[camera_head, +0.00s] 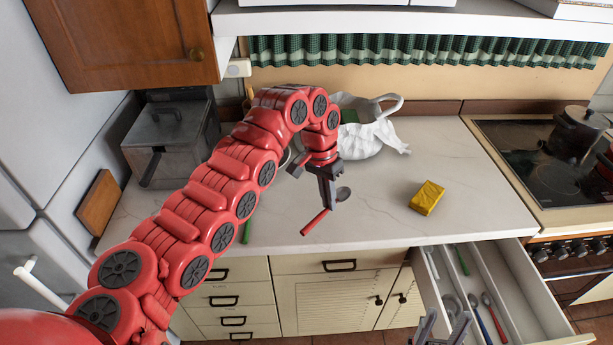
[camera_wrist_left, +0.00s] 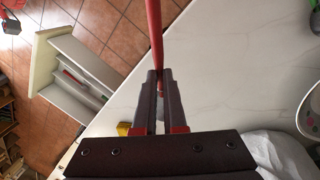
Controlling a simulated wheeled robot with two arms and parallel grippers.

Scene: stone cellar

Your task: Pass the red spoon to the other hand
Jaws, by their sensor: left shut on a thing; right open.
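The red spoon (camera_head: 314,222) is held above the countertop by my left gripper (camera_head: 329,192). Its red handle slants down to the left and its dark metal bowl shows on the right of the fingers. In the left wrist view the red handle (camera_wrist_left: 154,35) runs up from between the closed fingers (camera_wrist_left: 158,85). My right gripper (camera_head: 440,328) is empty and open at the bottom edge of the head view, in front of the open drawer, apart from the spoon. Most of my right arm is out of view.
The marble countertop (camera_head: 380,222) carries a yellow block (camera_head: 427,198), a white bag (camera_head: 362,135) and a grey box-like appliance (camera_head: 170,145). An open drawer (camera_head: 530,300) holds several utensils. A pot (camera_head: 575,132) stands on the stove at right. The counter's front middle is mostly clear.

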